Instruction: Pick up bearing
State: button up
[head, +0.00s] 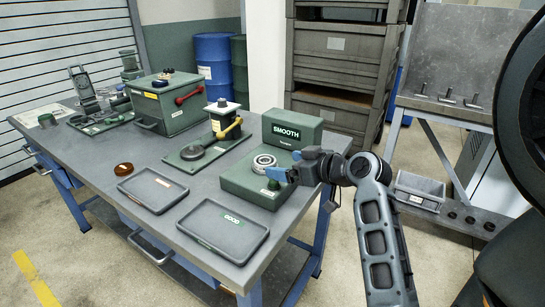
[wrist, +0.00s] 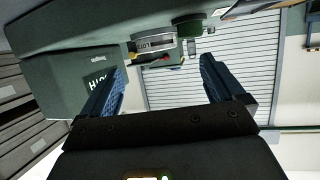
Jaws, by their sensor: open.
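The bearing (head: 265,162) is a silver ring lying flat on the green base (head: 245,183) of the SMOOTH station. In the wrist view, a silver, edge-on piece with lettering, apparently the bearing (wrist: 154,44), shows beyond the fingertips. My gripper (head: 278,174) is at the right front of the bearing, with its blue fingers near the ring. In the wrist view its two fingers (wrist: 163,66) are spread apart with nothing between them. Whether a finger touches the bearing cannot be told.
The green SMOOTH box (head: 292,130) stands behind the bearing. A small green knob (head: 273,185) is at the base's front. The GOOD tray (head: 222,232), another grey tray (head: 152,190) and a brown ring (head: 123,169) lie on the bench. A lever device (head: 222,128) stands left.

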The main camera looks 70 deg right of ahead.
aim_at(262, 159)
jog(key=p+x, duration=0.1)
jog(key=x, duration=0.5)
jog(key=shift+w+d+r+p, duration=0.15)
jog(key=shift+d+p, duration=0.2)
jog(key=shift+d, duration=0.05)
jog(key=shift+w+d+f, duration=0.2)
jog(key=shift+w+f, duration=0.1)
jog(key=shift+w, duration=0.3)
jog(key=shift+c, duration=0.3)
jog(key=c, duration=1.2)
jog(key=shift+c, duration=0.2)
jog(key=shift+r, duration=0.15)
